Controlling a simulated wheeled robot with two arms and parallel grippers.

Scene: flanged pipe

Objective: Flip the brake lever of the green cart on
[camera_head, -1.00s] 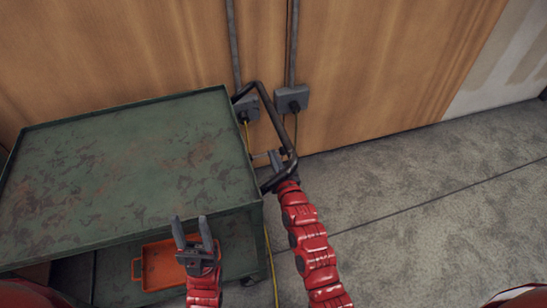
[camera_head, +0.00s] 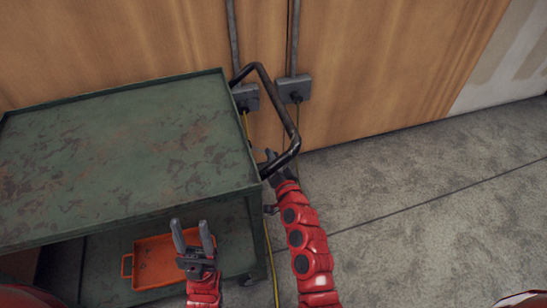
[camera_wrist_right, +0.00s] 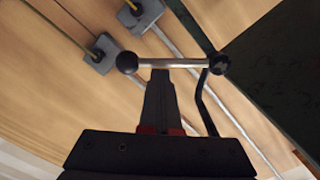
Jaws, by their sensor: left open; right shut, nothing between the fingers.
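The green cart (camera_head: 120,150) stands at the left in the head view, with a black bent handle (camera_head: 292,125) at its right end. In the right wrist view, the lever (camera_wrist_right: 165,63) is a short metal rod with a black ball at its left end and a dark joint at its right end by the cart. My right gripper (camera_head: 271,157) is shut and empty beside the handle; its tips (camera_wrist_right: 160,75) appear right at the rod, but contact is unclear. In the head view I cannot clearly make out the lever. My left gripper (camera_head: 190,236) is open and empty, in front of the cart.
An orange tray (camera_head: 155,262) sits on the cart's lower shelf. Two grey wall boxes (camera_head: 294,89) with conduits are on the wooden wall behind the handle. A yellow cable hangs beside the cart. The concrete floor (camera_head: 430,190) at the right is clear.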

